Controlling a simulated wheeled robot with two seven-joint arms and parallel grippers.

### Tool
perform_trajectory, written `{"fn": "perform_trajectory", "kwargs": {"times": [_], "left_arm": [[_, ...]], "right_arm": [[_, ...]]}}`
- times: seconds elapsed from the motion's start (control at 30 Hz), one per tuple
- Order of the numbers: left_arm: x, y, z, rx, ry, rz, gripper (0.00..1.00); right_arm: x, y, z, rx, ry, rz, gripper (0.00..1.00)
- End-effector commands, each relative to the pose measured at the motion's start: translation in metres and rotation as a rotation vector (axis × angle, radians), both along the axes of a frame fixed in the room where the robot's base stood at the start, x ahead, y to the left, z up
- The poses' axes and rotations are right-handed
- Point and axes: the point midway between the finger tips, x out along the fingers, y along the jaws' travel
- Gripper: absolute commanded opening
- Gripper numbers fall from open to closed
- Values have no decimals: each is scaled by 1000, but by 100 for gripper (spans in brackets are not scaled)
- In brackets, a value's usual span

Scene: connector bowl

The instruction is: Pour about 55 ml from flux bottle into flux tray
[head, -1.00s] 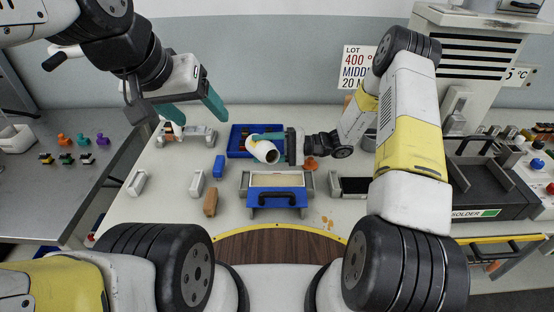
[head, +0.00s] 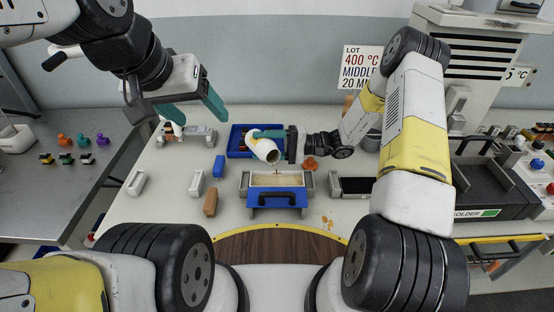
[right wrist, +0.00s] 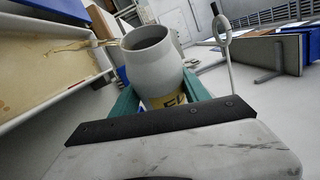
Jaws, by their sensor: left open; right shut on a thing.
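The flux bottle (head: 264,148) is white and tilted, its open mouth facing down and to the right. My right gripper (head: 268,134) is shut on it. In the right wrist view the bottle's wide grey mouth (right wrist: 150,38) shows between the teal fingers, with a yellow label below. The flux tray (head: 251,180) is shallow with a pale inside and a blue front with a black handle; the bottle mouth is just above its back edge. A thin dark streak shows between mouth and tray. Amber liquid shows in the tray (right wrist: 72,93) in the right wrist view. My left gripper (head: 198,116) is open and empty, high at the left.
A blue bin (head: 236,153) stands behind the bottle. A blue block (head: 219,167) and a brown block (head: 210,203) lie left of the tray. A black soldering unit (head: 500,190) stands at the right. Orange spots (head: 327,222) mark the table front right of the tray.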

Motion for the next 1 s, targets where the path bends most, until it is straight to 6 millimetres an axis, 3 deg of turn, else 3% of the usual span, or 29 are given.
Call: {"fn": "perform_trajectory", "kwargs": {"times": [1.0], "left_arm": [[0, 0, 0, 0, 0, 0, 68]], "right_arm": [[2, 3, 3, 22, -35, 0, 0]]}}
